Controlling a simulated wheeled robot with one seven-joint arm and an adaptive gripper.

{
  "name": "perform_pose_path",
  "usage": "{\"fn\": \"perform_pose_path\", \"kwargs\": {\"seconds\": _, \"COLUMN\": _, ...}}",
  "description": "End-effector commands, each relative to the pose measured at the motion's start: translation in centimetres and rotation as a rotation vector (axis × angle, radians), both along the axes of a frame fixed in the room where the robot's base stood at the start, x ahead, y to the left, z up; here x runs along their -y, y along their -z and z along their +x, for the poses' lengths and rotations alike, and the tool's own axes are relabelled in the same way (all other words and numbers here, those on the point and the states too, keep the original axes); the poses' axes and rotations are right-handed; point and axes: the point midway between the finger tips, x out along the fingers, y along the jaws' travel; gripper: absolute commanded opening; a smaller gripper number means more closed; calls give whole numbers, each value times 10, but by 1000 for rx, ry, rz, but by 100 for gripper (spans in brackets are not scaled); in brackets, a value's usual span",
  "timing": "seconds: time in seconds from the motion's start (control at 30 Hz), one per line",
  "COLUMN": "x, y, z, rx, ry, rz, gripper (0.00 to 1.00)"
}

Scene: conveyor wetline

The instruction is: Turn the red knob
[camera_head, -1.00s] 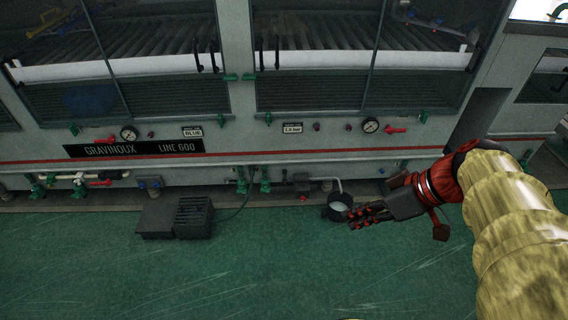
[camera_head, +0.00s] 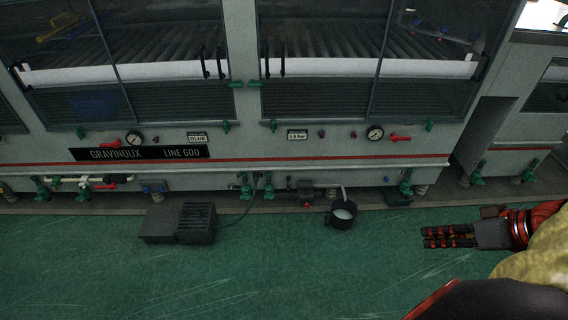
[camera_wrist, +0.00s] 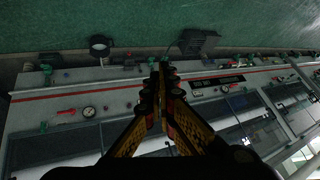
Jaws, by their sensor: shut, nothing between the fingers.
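Several small red parts show on the grey machine front, and I cannot tell which is the red knob. Small round red knobs sit on the panel, one (camera_head: 321,134) right of centre and one (camera_head: 155,139) by the left gauge. Another red knob (camera_head: 306,204) sits low on the pipework beside the bucket. A red lever handle (camera_head: 400,138) points right beside the right gauge. My gripper (camera_head: 424,237) is shut and empty, pointing left above the green floor, well apart from the machine. In the wrist view its fingers (camera_wrist: 160,70) meet, with the machine upside down behind.
A black bucket (camera_head: 342,214) stands under a bent pipe. A dark floor box (camera_head: 196,222) with a cable stands left of it. Pressure gauges (camera_head: 375,133) and green valves (camera_head: 406,186) line the machine. The green floor (camera_head: 270,265) in front is largely clear.

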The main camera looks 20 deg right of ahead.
Motion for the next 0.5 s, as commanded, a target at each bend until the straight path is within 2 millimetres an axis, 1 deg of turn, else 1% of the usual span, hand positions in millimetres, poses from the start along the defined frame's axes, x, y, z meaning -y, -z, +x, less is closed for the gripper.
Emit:
{"fn": "perform_pose_path", "kwargs": {"seconds": 0.2, "x": 7, "y": 0, "z": -2, "rx": 3, "ry": 0, "rz": 7, "gripper": 0}}
{"fn": "perform_pose_path", "kwargs": {"seconds": 0.5, "x": 9, "y": 0, "z": -2, "rx": 3, "ry": 0, "rz": 7, "gripper": 0}}
